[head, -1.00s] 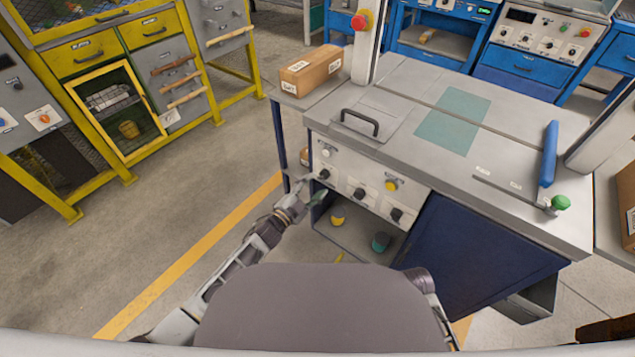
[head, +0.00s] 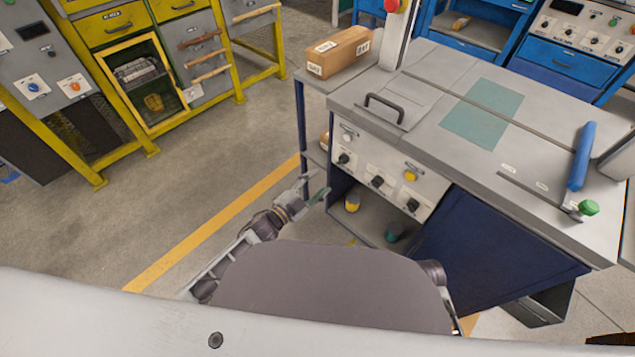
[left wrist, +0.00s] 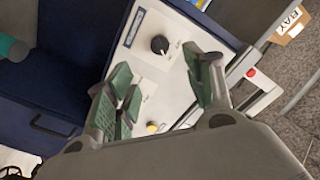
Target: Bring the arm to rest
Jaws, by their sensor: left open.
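My left gripper (head: 308,193) is in front of the left end of the grey workbench (head: 450,75), close to its control panel (head: 385,172). In the left wrist view my left gripper (left wrist: 165,95) is open, with green pads and nothing between its fingers. Behind the fingers are a black knob (left wrist: 160,44) and a yellow button (left wrist: 152,127) on the white panel. I cannot tell from these views how far the fingertips are from the panel. My right gripper does not show.
A cardboard box (head: 338,52) sits at the bench's left. Open floor (head: 200,190) lies left of the arm.

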